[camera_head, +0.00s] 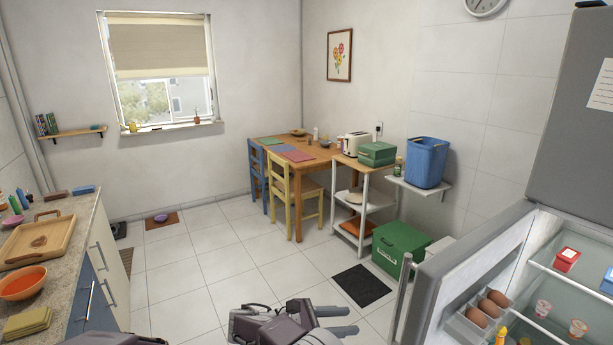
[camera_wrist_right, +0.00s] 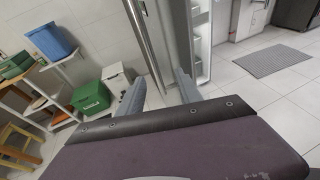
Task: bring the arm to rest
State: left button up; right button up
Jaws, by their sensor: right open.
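My right gripper (camera_head: 352,321) shows at the bottom centre of the head view, its two grey fingers apart and pointing right. It holds nothing. In the right wrist view the same gripper (camera_wrist_right: 158,92) has its fingers spread, with floor and the fridge door's edge behind the gap. A dark piece of my left arm shows at the bottom left edge of the head view; my left gripper itself is not seen.
An open fridge door (camera_head: 455,275) and shelves with eggs (camera_head: 488,307) stand close at the right. A counter (camera_head: 75,222) with a wooden tray (camera_head: 37,241) runs along the left. A green box (camera_head: 400,246) and dark mat (camera_head: 362,286) lie ahead; the middle floor is clear.

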jog(key=s+d+m+g+y+p, duration=0.1)
jog(key=s+d+m+y+p, duration=0.1)
jog(key=s+d+m+y, duration=0.2)
jog(key=s+d+f+m+g+y+p, duration=0.1)
jog(key=s+d+m+y, duration=0.3)
jog(key=s+m+y, duration=0.6)
jog(key=s+m+g+p, duration=0.1)
jog(key=s+m, duration=0.6)
jog(key=shift+s+d+f+y, duration=0.15)
jog(key=shift+s+f+y, duration=0.05)
jog(key=shift+s+y, duration=0.1)
